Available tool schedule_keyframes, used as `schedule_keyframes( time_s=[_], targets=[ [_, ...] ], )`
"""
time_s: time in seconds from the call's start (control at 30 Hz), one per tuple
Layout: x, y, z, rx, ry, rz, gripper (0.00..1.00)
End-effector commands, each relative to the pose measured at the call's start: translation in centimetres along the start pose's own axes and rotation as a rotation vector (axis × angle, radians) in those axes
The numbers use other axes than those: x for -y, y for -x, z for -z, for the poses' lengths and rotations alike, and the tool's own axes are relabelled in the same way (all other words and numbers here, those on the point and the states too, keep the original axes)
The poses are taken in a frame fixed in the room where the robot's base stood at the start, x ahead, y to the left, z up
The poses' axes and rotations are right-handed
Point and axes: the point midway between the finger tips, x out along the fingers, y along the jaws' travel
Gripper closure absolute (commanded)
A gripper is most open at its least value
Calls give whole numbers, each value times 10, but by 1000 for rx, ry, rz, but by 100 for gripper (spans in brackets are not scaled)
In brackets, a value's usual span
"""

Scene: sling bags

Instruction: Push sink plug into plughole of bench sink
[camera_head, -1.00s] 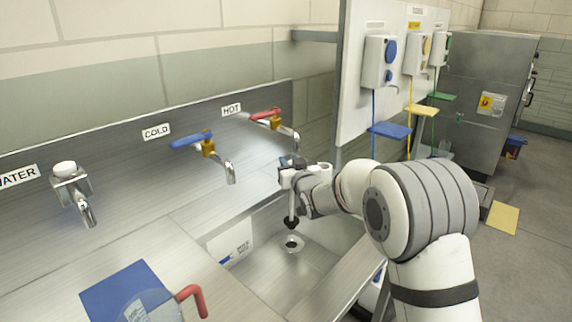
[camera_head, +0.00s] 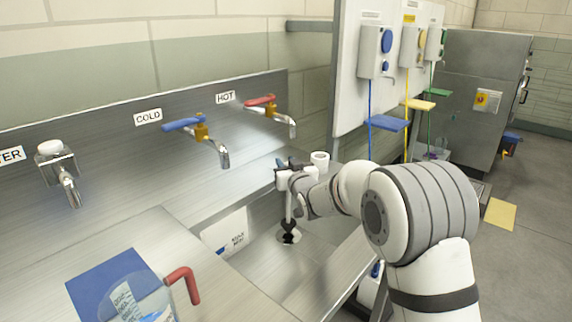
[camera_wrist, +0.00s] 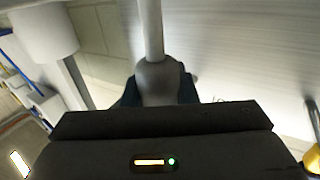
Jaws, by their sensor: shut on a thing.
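My gripper (camera_head: 286,176) is over the bench sink, shut on the sink plug's upper end. In the wrist view, the fingers (camera_wrist: 160,98) close around a grey rounded knob (camera_wrist: 158,78) with a pale rod running from it. In the head view, the plug's rod hangs upright below my gripper, with the black stopper (camera_head: 289,227) at its lower end. The stopper is at the plughole (camera_head: 289,239) in the sink floor and overlaps its far part. I cannot tell whether it touches or is seated. The bench sink (camera_head: 262,262) is a steel basin.
The cold tap (camera_head: 205,140) and hot tap (camera_head: 275,112) stand behind the sink. A jug (camera_head: 140,300) with a red handle is on the left counter. A white label (camera_head: 226,232) is on the basin wall. Dispensers (camera_head: 376,52) hang on the board behind.

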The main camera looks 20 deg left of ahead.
Motion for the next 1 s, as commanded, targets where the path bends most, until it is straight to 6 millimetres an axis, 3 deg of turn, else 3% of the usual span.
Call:
schedule_keyframes(
  time_s=[0.2,1.0],
  targets=[
    [0,0,-14,-1,0,1,100],
    [2,0,-15,-1,0,2,100]
  ],
)
